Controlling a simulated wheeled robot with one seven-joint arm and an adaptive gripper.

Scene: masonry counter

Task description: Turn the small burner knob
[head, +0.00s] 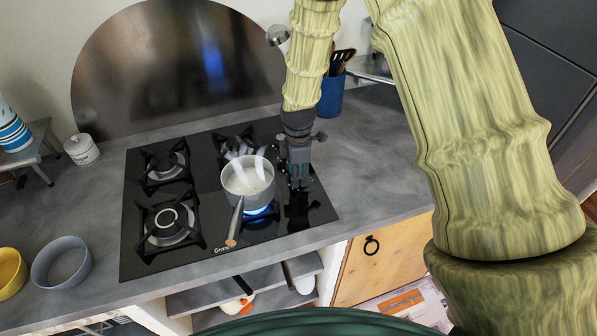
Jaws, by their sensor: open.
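The black gas hob (210,255) lies in the grey counter. Its knobs are at the right side of the glass, where dark shapes (297,208) show just below my gripper. They are too dark and small to tell the small burner's knob from the others. My gripper (299,184) is open and points down over the right part of the hob, beside the pot. It hides part of the knob area, and I cannot tell whether it touches a knob.
A steaming pot (248,184) stands on the front right burner, its handle (236,222) toward the front. A blue flame (256,211) burns under it. A blue utensil holder (331,97) stands behind at right. Bowls (61,264) sit at the left.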

